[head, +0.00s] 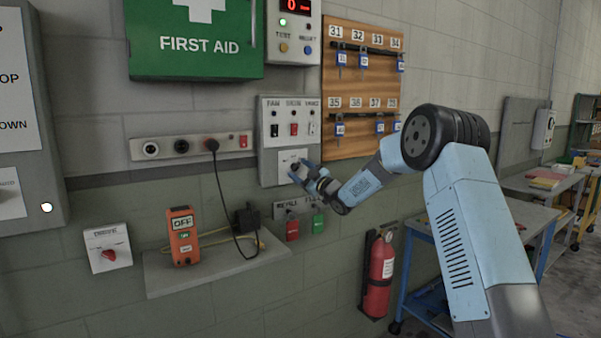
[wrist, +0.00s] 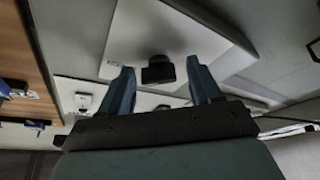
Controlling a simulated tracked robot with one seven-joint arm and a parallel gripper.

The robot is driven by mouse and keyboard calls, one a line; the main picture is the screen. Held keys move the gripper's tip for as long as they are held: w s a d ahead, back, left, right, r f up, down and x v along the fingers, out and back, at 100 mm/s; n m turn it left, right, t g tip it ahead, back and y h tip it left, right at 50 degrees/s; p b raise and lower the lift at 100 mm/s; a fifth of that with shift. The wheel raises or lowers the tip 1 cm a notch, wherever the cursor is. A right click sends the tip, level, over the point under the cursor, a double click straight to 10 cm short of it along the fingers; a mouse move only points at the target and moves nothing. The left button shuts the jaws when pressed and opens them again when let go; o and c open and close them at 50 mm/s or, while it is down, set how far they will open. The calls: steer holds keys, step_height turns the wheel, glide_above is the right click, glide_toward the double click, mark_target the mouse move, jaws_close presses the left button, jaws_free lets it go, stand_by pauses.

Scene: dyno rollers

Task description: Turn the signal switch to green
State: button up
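A white plate (head: 286,157) with a small dark knob, which appears to be the signal switch, sits at the bottom of the grey switch panel. My gripper (head: 299,169) is in front of it and hides part of it in the head view. In the wrist view the black knob (wrist: 158,70) stands out from the white plate (wrist: 140,35). My gripper (wrist: 162,84) is open, with one finger on each side of the knob and a visible gap on both sides. I cannot read the plate's label or tell the knob's setting.
Above the plate are several small switches on the grey panel (head: 265,112). A key board (head: 350,90) is close on the right. A shelf (head: 215,266) holds an orange device (head: 184,236); a red rotary switch (head: 108,256) is further left.

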steer(key=shift+o, duration=0.3)
steer(key=v, duration=1.3)
steer(key=shift+s+d, duration=0.25)
steer(key=shift+s, duration=0.05)
steer(key=shift+f, duration=0.1)
steer(key=s+d+r+m+h, duration=0.5)
steer(key=s+d+h, duration=0.2)
steer(key=s, duration=0.1)
steer(key=s+d+r+m+h, duration=0.5)
steer(key=s+d+m+h, duration=0.1)
steer(key=s+h, duration=0.25)
steer(key=s+d+f+m+g, duration=0.1)
steer(key=s+f+m+g, duration=0.1)
steer(key=s, duration=0.9)
steer(key=s+d+f+m+g, duration=0.2)
steer(key=s+g, duration=0.1)
steer(key=s, duration=0.9)
steer(key=s+d+f+m+g, duration=0.1)
steer(key=s+f+m+g, duration=0.2)
steer(key=s, duration=0.8)
steer(key=shift+s+d+h, duration=0.35)
steer(key=shift+s, duration=0.05)
